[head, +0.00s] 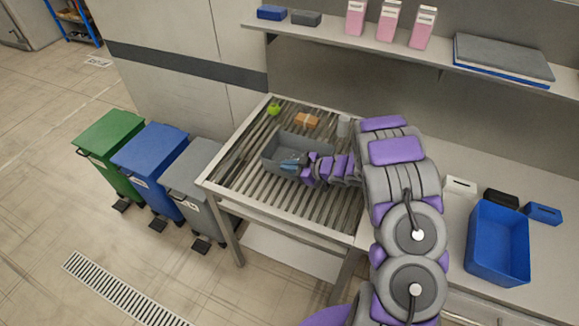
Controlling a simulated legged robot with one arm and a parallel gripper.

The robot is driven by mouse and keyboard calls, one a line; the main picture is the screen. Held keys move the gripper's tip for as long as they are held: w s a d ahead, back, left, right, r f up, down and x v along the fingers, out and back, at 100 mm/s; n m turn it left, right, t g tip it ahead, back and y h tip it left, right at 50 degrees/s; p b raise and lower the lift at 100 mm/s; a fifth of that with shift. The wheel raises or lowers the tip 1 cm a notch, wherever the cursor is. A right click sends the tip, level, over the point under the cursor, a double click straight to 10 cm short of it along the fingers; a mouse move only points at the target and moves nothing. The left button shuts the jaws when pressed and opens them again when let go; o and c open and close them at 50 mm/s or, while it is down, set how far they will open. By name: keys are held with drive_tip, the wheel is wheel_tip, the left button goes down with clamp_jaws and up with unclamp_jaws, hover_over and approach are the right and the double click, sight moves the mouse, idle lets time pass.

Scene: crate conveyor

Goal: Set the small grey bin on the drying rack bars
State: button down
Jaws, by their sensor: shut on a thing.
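The small grey bin (284,141) is over the left-middle part of the drying rack bars (317,209). I cannot tell whether its base touches the bars. My gripper (300,164) is shut on the bin's near right side, and the purple and grey arm reaches in from the right. A blue item shows at the bin's near side by the gripper. The gripper and arm hide the bin's right end and part of the rack.
A green apple-like item (274,109), an orange-brown block (307,120) and a pale cup (344,126) stand on the rack behind the bin. A blue bin (499,243) stands on the right counter. A shelf (420,60) hangs above. Pedal bins stand left of the rack.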

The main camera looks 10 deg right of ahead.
drive_tip(key=shift+a, duration=0.4)
drive_tip(key=c, duration=1.7)
unclamp_jaws()
drive_tip(key=shift+a, duration=0.35)
drive_tip(key=o, duration=0.3)
drive_tip(key=shift+a, duration=0.1)
drive_tip(key=shift+o, duration=0.8)
drive_tip(key=shift+d, duration=0.85)
drive_tip(key=p+v, duration=0.1)
drive_tip(key=v, duration=1)
drive_tip(key=w+d+r+m+t+h, duration=0.2)
drive_tip(key=w+d+r+m+h, duration=0.2)
drive_tip(key=d+r+h, duration=0.75)
drive_tip(key=s+d+r+m+g+h, duration=0.25)
drive_tip(key=s+r+m+h, duration=0.2)
drive_tip(key=s+r, duration=0.45)
drive_tip(key=s+a+m+g+y, duration=0.1)
drive_tip(key=s+a+g, duration=0.2)
drive_tip(key=s+a, duration=0.4)
drive_tip(key=s+a+m+g+y, duration=0.1)
drive_tip(key=s+a, duration=0.7)
drive_tip(key=s, duration=0.8)
drive_tip(key=s+a+m+g+y, duration=0.2)
drive_tip(key=s+a+g, duration=0.4)
drive_tip(key=s, duration=0.6)
drive_tip(key=shift+s+a+y, duration=0.35)
drive_tip(key=shift+a+y, duration=0.35)
drive_tip(key=shift+a, duration=0.2)
